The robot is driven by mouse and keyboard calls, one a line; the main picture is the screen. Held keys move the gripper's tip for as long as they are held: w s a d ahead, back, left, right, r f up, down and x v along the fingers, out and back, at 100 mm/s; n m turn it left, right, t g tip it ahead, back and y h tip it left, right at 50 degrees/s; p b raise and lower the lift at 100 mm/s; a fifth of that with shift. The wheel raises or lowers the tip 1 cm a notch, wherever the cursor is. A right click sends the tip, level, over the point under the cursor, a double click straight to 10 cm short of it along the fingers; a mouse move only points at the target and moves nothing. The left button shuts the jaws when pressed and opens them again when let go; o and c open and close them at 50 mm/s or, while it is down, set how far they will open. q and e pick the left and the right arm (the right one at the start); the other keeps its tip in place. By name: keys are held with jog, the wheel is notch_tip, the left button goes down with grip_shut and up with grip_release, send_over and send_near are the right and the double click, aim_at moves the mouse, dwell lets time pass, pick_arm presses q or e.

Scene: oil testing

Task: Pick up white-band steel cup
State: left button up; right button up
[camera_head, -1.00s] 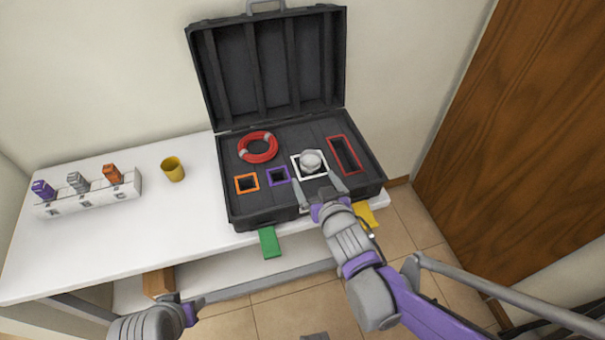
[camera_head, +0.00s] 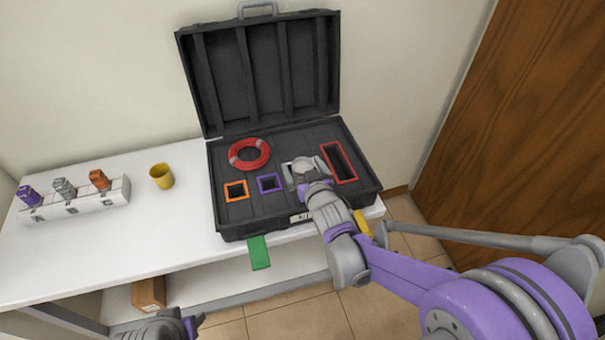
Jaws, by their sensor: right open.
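The steel cup (camera_head: 303,164) sits in the white-edged slot of the open black case (camera_head: 232,218). Only its round grey top shows, and the slot is mostly covered by my gripper. My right gripper (camera_head: 304,171) is open over this slot, with one finger on the left side of the cup and one on the right. I cannot tell whether the fingers touch it. My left gripper (camera_head: 190,326) is at the bottom edge, away from the case; its fingers are mostly out of sight.
The case also holds a red ring (camera_head: 249,154), an orange-edged slot (camera_head: 236,191), a purple-edged slot (camera_head: 269,183) and a red-edged slot (camera_head: 340,162). A yellow cup (camera_head: 162,176) and a white rack (camera_head: 75,203) with three coloured items stand left on the white table (camera_head: 140,235).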

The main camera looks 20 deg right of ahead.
jog(key=c, duration=1.5)
